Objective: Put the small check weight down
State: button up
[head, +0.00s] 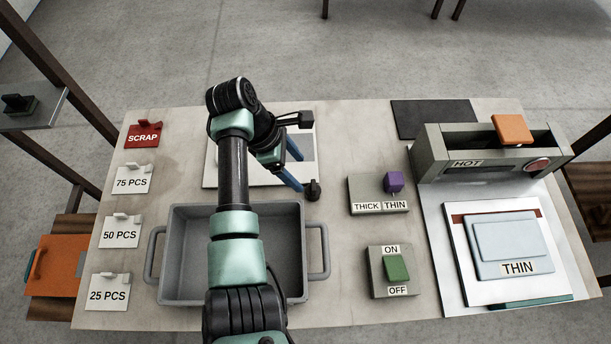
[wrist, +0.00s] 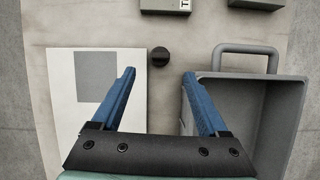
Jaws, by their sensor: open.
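The small check weight (head: 313,190) is a dark, knob-like piece. It stands on the bare table between the white board (head: 213,165) and the grey tray (head: 318,222). In the wrist view the weight (wrist: 160,56) shows just beyond the fingertips, near the middle of the gap, touching neither finger. My gripper (head: 301,173) is open and empty, its two blue fingers (wrist: 160,73) spread wide. A grey square (wrist: 97,77) is marked on the white board. My arm hides part of the board and the tray.
A purple switch (head: 393,182) marked THICK and THIN and a green ON/OFF switch (head: 396,267) stand right of the tray. The HOT unit (head: 445,165) and a THIN plate (head: 515,240) are farther right. Labelled cards, including SCRAP (head: 143,136), line the left edge.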

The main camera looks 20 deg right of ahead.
jog(key=shift+v, duration=1.6)
